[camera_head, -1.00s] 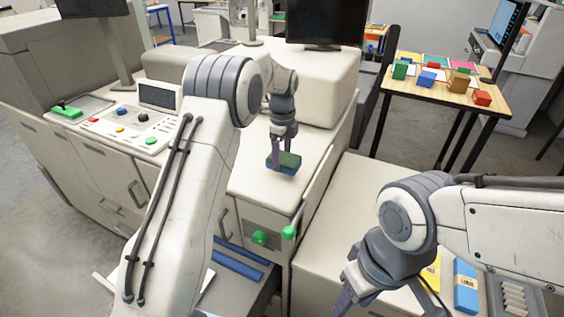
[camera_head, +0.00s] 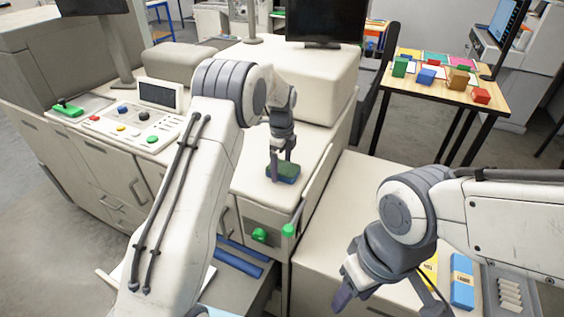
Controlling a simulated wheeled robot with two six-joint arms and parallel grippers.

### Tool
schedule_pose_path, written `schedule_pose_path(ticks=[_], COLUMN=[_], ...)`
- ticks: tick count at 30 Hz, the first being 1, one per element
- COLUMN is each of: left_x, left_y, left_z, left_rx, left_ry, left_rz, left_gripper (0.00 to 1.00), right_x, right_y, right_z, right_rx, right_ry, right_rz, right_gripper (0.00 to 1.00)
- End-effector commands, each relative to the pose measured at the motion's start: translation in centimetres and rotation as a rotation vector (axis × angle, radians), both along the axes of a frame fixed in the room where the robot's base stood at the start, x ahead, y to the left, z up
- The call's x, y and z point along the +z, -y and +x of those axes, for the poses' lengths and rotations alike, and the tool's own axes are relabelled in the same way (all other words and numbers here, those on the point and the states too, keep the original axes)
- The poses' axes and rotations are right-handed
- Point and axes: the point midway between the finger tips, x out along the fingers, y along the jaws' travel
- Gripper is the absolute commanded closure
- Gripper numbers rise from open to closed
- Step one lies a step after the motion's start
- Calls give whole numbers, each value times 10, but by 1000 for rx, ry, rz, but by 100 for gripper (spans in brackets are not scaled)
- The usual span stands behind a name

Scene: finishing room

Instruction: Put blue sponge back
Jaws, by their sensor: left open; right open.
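The blue sponge (camera_head: 287,180) with a green top lies on the white counter top in the middle of the view. My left gripper (camera_head: 281,170) points down at it with its jaws open, and its fingers overlap the sponge in the picture. I cannot tell whether the fingers touch it. My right gripper (camera_head: 345,296) is open and empty over the lower counter at the bottom, with its fingertips partly hidden.
An open drawer (camera_head: 238,262) with blue bars inside is below the counter, partly behind my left arm. Green knobs (camera_head: 259,235) are on the counter front. Blue (camera_head: 462,283) and yellow boxes lie at right. A wooden table (camera_head: 440,88) holds coloured blocks.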

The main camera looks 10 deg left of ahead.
Motion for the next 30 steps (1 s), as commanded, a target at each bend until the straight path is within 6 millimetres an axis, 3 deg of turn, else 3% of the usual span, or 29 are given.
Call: schedule_pose_path(ticks=[5,18,23,30], left_x=[16,104,120,126], left_y=[0,0,0,8], left_z=[2,1,1,-4], left_rx=[0,0,0,16], left_ry=[5,4,3,2], left_rz=[0,0,-1,-1], left_gripper=[0,0,0,0], right_x=[-5,-24,-25,-25], right_y=[0,0,0,0], right_z=[0,0,0,0], right_rx=[0,-4,-4,-4], right_ry=[0,0,0,0], right_rz=[0,0,0,0], right_gripper=[50,50,50,50])
